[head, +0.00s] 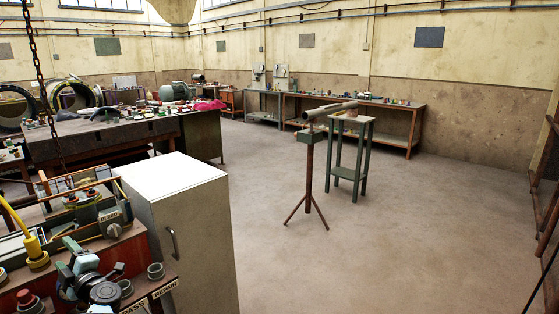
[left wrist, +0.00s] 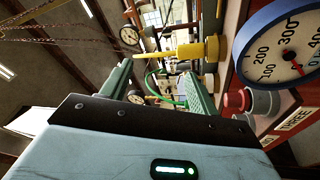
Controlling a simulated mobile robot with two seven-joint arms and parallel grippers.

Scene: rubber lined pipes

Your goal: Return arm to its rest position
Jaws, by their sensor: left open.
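My left gripper (head: 68,257) is low at the left of the head view, just above the red-brown bench top. It also shows in the left wrist view (left wrist: 158,75), where its two green fingers stand apart with nothing held between them. A yellow fitting (left wrist: 190,50) with a thin nozzle and a green hose (left wrist: 165,95) show beyond the fingers. The yellow fitting stands left of the gripper in the head view (head: 36,252). I cannot tell the exact gap between them. My right gripper is in neither view.
A pressure gauge (left wrist: 285,45) and a red button (left wrist: 234,100) are close on the wrist view's right. A white cabinet (head: 190,235) stands beside the bench. A pipe (head: 330,110) rests across a tripod stand (head: 308,175) and green stool (head: 350,175). Floor (head: 420,240) at right is clear.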

